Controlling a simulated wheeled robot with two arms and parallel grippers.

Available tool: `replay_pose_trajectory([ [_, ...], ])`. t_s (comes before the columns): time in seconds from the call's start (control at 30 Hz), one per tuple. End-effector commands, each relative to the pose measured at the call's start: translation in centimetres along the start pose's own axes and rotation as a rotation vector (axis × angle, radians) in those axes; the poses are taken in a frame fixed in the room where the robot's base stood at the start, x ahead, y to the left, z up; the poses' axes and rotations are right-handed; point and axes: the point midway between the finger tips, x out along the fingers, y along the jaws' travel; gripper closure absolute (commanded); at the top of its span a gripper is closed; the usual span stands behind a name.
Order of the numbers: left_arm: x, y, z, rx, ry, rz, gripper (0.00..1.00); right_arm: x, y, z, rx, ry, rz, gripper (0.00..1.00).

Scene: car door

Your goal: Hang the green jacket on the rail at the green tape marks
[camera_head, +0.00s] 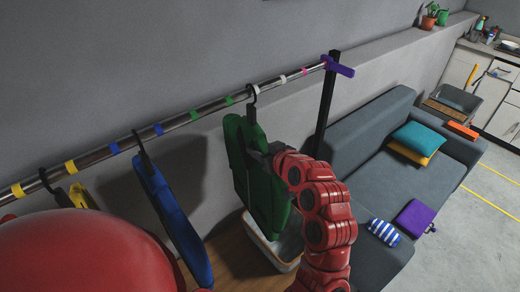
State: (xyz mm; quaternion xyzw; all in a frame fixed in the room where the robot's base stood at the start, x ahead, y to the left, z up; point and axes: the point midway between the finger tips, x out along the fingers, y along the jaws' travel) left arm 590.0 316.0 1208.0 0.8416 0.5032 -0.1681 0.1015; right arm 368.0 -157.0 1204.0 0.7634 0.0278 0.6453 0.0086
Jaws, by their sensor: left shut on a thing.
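The green jacket (262,190) hangs from a dark hanger hook (252,100), right of the green tape marks (228,100). The hook's top overlaps the rail (178,122) near a white mark; I cannot tell whether it rests on the rail or is in front of it. My left gripper (262,160) is shut on the green jacket at its right side, near the upper part. Its fingertips are partly hidden against the cloth. My right gripper is not in view.
A blue jacket (175,225) hangs at the blue marks, and a yellow one (80,196) hangs further left. A black post (326,105) with a purple piece (340,68) ends the rail. A white-rimmed bin (285,266) stands below. A grey sofa (365,150) is right.

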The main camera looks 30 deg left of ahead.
Motion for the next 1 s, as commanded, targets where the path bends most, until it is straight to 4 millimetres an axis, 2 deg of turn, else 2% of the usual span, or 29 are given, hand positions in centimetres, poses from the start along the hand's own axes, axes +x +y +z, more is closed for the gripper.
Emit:
replay_pose_trajectory([
  [0.1, -0.2, 0.0, -0.6, -0.002, 0.007, 0.000, 1.00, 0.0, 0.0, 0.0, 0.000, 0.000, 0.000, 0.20],
  [0.43, -0.2, -0.3, -0.6, -0.001, 0.005, -0.001, 1.00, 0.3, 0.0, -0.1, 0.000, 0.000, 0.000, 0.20],
  [1.0, -0.8, -3.9, -0.3, 0.001, 0.003, -0.002, 1.00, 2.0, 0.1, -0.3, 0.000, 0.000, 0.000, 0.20],
])
